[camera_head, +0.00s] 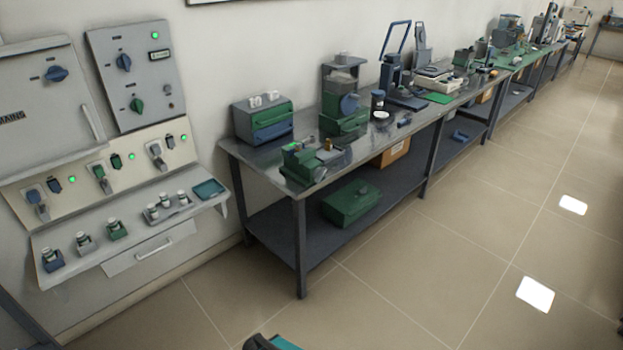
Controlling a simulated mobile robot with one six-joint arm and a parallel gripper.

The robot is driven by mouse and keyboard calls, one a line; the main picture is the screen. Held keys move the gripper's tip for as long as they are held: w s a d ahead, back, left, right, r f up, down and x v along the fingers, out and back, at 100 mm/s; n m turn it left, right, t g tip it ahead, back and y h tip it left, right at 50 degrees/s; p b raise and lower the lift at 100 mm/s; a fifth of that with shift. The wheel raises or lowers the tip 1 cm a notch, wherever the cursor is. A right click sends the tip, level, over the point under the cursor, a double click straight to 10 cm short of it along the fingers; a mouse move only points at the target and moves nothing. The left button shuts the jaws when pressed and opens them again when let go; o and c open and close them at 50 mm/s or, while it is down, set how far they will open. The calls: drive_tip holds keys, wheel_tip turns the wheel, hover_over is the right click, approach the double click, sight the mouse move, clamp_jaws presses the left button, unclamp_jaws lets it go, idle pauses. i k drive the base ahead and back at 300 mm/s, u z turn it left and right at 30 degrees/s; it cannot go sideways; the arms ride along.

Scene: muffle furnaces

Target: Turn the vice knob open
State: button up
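A small green device that looks like a vice (305,164) stands at the near front corner of the metal workbench (285,187). A small brass-coloured piece (327,144) shows at its top right. It is too small to tell which part is its knob or how far it is open. My gripper's fingers are not in view. Only a dark and teal part, perhaps of my arm, shows at the bottom edge, well apart from the vice.
A wall panel with switches and a shelf (75,277) is at the left. A green and grey box (262,118) stands behind the vice. A green case (350,202) lies on the lower shelf. The tiled floor (440,260) in front is clear.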

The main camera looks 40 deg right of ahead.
sight(318, 173)
drive_tip(key=u, duration=0.1)
drive_tip(key=i, duration=1)
drive_tip(key=z, duration=0.4)
